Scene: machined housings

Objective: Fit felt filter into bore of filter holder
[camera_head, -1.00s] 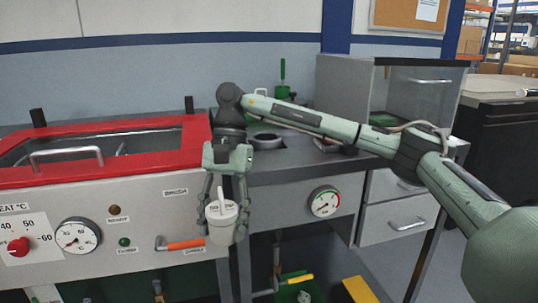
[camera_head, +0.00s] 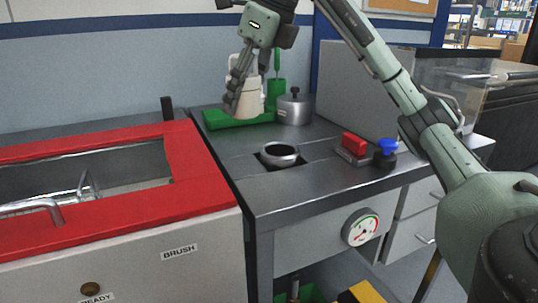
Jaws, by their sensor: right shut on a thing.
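My right gripper (camera_head: 247,84) is shut on the felt filter (camera_head: 250,101), an off-white cup-like cylinder. It holds the filter roughly upright, with the fingers on its sides covering part of it. The likely filter holder (camera_head: 280,161) is a round metal ring with a dark open bore, set in a square cutout in the grey bench. In the picture, the filter is above and left of the holder, apart from it. My left gripper is not in view.
A red-rimmed basin (camera_head: 205,170) stands at left. On the grey bench (camera_head: 300,190) are a green tray (camera_head: 222,118), a lidded metal pot (camera_head: 294,108), a red block (camera_head: 354,144) and a blue-topped item (camera_head: 387,148). A grey cabinet (camera_head: 350,85) bounds the right back.

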